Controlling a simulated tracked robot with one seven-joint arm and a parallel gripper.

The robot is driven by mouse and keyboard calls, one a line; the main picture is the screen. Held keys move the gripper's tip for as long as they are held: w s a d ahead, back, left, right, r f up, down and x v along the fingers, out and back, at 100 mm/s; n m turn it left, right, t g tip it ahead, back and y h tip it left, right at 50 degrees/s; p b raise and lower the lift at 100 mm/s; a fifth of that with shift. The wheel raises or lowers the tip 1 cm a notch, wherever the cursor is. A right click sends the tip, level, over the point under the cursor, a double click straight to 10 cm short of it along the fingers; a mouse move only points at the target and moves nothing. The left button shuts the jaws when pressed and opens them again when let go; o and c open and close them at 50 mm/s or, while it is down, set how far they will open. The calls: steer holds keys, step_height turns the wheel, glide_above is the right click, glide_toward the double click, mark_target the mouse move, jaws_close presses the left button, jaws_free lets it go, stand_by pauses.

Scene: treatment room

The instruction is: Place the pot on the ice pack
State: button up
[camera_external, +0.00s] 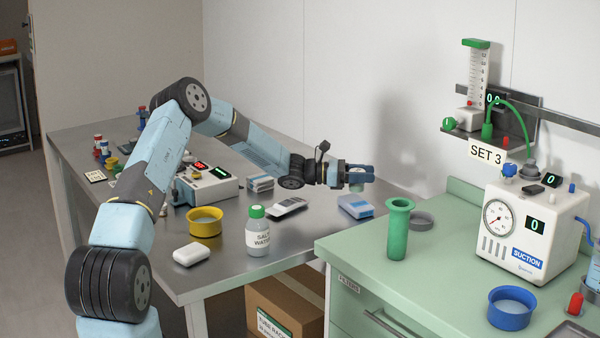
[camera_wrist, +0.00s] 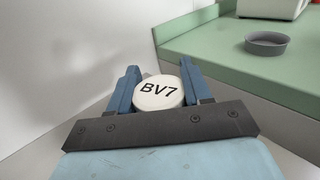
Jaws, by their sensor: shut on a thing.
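The pot (camera_wrist: 158,93) has a white round lid marked BV7. In the wrist view it sits between the two blue fingers of my gripper (camera_wrist: 159,76), which is shut on it. In the external view my gripper (camera_external: 362,174) holds the pot (camera_external: 356,187) above the far right part of the metal table; the fingers hide much of the pot.

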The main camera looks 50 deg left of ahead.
steer(key=shift+f, duration=1.6)
steer(key=shift+f, duration=0.1)
steer(key=o, duration=1.1)
steer(key=shift+c, duration=0.2)
steer(key=shift+a, duration=0.1)
steer(key=v, duration=1.2)
